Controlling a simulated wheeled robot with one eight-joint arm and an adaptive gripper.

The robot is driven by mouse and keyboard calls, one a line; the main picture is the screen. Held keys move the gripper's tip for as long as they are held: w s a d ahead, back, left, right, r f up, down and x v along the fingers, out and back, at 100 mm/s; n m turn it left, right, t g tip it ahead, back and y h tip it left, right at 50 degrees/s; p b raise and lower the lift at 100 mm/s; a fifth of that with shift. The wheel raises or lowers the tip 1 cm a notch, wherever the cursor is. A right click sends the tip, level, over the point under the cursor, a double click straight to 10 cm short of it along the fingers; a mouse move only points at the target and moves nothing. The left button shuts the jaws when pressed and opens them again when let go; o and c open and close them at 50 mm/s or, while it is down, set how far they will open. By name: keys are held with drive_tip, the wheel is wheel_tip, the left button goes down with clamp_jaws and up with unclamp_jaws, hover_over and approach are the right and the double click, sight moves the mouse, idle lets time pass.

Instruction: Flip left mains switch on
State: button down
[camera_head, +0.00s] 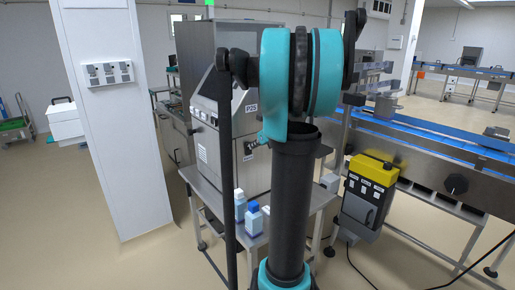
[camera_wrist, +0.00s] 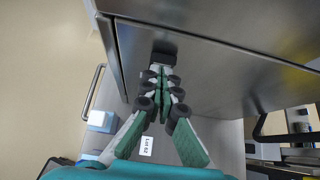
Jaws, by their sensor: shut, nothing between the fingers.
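A white panel (camera_head: 108,73) with several small switch-like units in a row is fixed on the white pillar in the head view. Which way its switches are set is too small to tell. In the wrist view my gripper (camera_wrist: 164,68) is shut and empty, its fingers together close to a dark steel surface (camera_wrist: 225,65). I cannot tell whether the fingertips touch it. The wall panel does not show in the wrist view.
The steel tray sealer (camera_head: 205,145) stands on a table behind my arm. Blue-and-white bottles (camera_head: 253,218) stand on the table's front. A yellow-topped box (camera_head: 372,172) and a blue conveyor (camera_head: 430,138) are at right. Floor before the white pillar (camera_head: 125,150) is clear.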

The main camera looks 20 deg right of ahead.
drive_tip(key=shift+w, duration=0.1)
drive_tip(key=shift+w+a+r+g, duration=0.1)
drive_tip(key=shift+w+r+g, duration=0.05)
drive_tip(key=shift+w+g, duration=0.3)
drive_tip(key=shift+s+r, duration=0.1)
drive_tip(key=shift+r, duration=0.7)
drive_tip(key=shift+s, duration=0.1)
